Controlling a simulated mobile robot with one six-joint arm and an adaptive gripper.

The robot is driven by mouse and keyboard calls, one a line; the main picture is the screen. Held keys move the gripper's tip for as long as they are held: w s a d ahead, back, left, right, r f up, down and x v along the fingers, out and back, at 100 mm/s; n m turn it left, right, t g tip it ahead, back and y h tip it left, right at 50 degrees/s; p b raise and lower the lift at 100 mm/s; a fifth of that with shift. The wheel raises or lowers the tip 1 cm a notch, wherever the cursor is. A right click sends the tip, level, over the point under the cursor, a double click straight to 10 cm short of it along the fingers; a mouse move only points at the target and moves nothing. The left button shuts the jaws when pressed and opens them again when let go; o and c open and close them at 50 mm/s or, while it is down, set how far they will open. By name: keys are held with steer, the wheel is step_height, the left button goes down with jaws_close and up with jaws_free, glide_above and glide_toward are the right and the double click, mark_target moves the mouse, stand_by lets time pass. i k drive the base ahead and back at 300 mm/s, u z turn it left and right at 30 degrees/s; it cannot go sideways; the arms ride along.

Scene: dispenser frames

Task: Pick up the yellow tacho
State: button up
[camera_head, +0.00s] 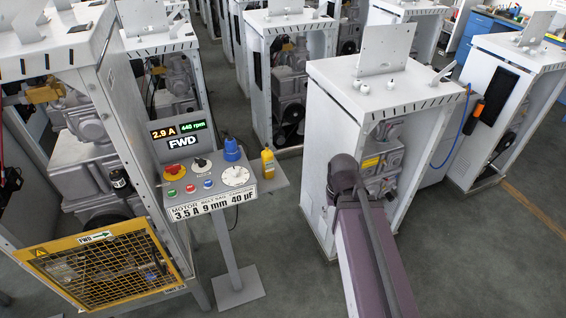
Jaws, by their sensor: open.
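The yellow tacho (267,162) is a small yellow device with a dark top. It stands upright near the right end of the grey shelf of the control stand (273,185). It is to the right of a white dial and a blue knob on the panel. Nothing touches it from above. My arm comes in from the bottom right, with its elbow in front of a white dispenser frame, well to the right of the tacho. My gripper is not visible in this view.
The control stand rises on a post from a flat base plate (236,290). A white dispenser frame with a yellow mesh guard (110,265) stands close on its left. Another white frame (320,130) stands to the right. The grey floor (290,225) between stand and right frame is clear.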

mark_target(268, 163)
steer(key=z, duration=0.9)
steer(key=k, duration=1.25)
steer(key=u, duration=1)
steer(key=i, duration=0.5)
steer(key=z, duration=0.1)
